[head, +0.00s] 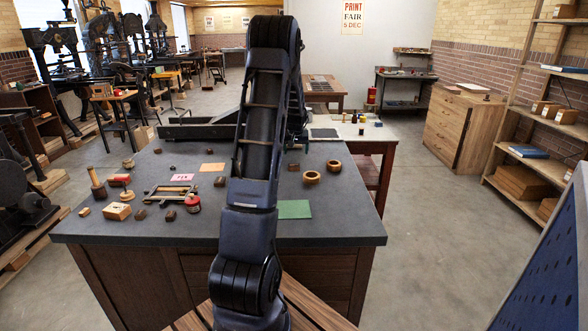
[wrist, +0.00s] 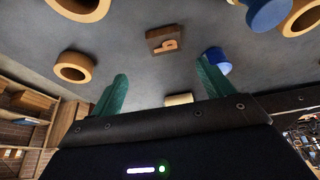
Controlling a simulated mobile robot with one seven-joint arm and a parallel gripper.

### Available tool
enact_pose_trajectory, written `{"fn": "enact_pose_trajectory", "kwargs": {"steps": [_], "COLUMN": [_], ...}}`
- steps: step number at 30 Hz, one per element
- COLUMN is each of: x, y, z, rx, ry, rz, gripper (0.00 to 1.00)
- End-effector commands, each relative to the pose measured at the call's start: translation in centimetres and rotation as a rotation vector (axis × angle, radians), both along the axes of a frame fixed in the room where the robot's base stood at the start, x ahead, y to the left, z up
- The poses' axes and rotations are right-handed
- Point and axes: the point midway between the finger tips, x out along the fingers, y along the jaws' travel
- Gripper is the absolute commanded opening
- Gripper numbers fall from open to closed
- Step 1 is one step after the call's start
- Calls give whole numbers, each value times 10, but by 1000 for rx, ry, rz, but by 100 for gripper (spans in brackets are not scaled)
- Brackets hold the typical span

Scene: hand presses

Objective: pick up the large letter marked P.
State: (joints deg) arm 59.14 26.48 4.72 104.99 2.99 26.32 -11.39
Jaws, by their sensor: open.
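The letter marked P (wrist: 176,42) is a dark brown block with a raised tan P on its face. In the wrist view it lies flat on the dark worktop, just beyond and between my fingertips. A small brown block (head: 294,167) right of my arm in the head view may be the same one; its face is too small to read. My gripper (wrist: 162,72) is open, its two green fingers apart with nothing gripped. The fingers do not touch the P block.
Wooden rings (wrist: 72,67) lie to one side of the P block; blue round pieces (wrist: 217,61) are on the other. A cream block (wrist: 179,99) shows between the fingers. The worktop (head: 345,218) also holds a green sheet (head: 294,209) and several small blocks and tools.

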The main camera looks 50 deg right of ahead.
Motion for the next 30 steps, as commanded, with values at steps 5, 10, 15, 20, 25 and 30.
{"fn": "enact_pose_trajectory", "kwargs": {"steps": [5, 10, 15, 20, 25, 30], "x": [7, 12, 16, 24, 30, 32], "y": [-6, -11, -12, -13, -18, -20], "z": [-24, -42, -50, -67, -87, -92], "rx": [3, 3, 2, 3, 2, 0], "ry": [1, 2, 1, 3, 1, 1], "rz": [0, 1, 1, 2, 0, 1], "gripper": [80, 80, 80, 80, 80, 80]}}
